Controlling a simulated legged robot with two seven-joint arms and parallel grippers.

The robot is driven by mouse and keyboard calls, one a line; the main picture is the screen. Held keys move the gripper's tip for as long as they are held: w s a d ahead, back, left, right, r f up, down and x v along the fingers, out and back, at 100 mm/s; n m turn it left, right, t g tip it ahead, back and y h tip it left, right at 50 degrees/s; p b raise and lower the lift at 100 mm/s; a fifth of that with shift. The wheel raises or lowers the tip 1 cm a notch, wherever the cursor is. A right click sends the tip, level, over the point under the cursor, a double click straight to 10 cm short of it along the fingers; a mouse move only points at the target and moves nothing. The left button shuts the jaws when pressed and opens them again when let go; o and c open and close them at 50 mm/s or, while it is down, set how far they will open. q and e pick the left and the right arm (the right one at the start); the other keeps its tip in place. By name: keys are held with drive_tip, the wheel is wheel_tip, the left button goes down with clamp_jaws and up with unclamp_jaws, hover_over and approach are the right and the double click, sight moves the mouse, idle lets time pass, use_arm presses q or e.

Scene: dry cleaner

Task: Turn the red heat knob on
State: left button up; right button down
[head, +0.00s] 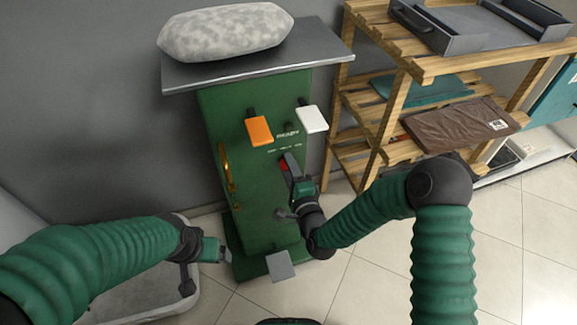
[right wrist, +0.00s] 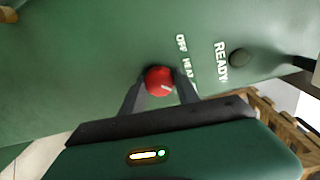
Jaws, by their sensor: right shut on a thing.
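The red heat knob (right wrist: 159,81) is on the front of the green cabinet (head: 240,190). In the head view only a small red part of the knob (head: 284,166) shows beside my right gripper (head: 288,164). In the right wrist view my right gripper (right wrist: 158,85) has a finger on each side of the knob and is shut on it. A white mark shows on the knob's face, low and right of its middle. The white lettering (right wrist: 187,62) beside it is partly hidden by a finger. My left gripper (head: 222,252) is low at the left, away from the knob; its fingers are unclear.
An orange paddle (head: 259,130) and a white paddle (head: 312,119) stick out above the knob. A grey plate (head: 280,266) is at the cabinet's foot. A wooden shelf (head: 392,112) stands close on the right. A speckled grey bundle (head: 225,32) lies on top.

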drive_tip(key=shift+d+f+m, duration=0.1)
drive_tip(key=shift+f+m, duration=0.15)
drive_tip(key=shift+m, duration=0.05)
drive_tip(key=c, duration=1.3)
unclamp_jaws()
drive_tip(key=o, duration=0.4)
drive_tip(key=shift+r, duration=0.1)
drive_tip(key=p+v, duration=0.6)
drive_tip(key=v, duration=1)
drive_tip(key=shift+s+d+p, duration=0.2)
drive_tip(key=shift+s+p, duration=0.1)
drive_tip(key=shift+s, duration=0.1)
